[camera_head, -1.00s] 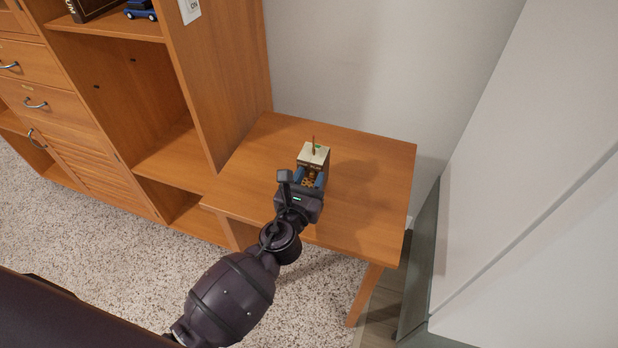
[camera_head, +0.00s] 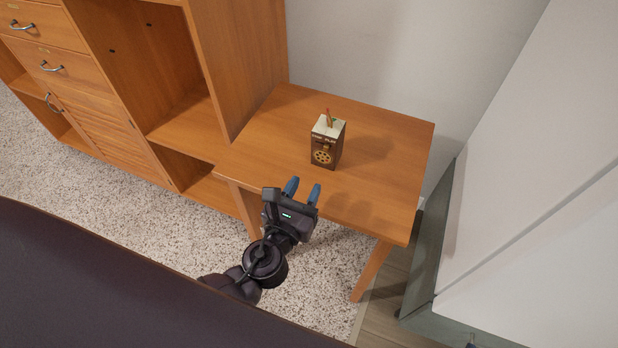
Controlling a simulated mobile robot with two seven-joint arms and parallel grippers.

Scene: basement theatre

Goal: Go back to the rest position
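My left gripper (camera_head: 303,190) is open and empty, with its two blue fingers apart. It is just in front of the front edge of the small wooden table (camera_head: 384,182), on the near side of a box. The box (camera_head: 326,143) is brown with a pale top and a round reel design, and a thin stick and a bit of green show at its top. It stands upright on the table, apart from the fingers. My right gripper is not in view.
A wooden shelf unit (camera_head: 228,60) with open compartments, drawers and a louvred door adjoins the table on the left. A white and grey-green cabinet (camera_head: 530,220) stands close on the right. Speckled carpet (camera_head: 165,225) lies in front.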

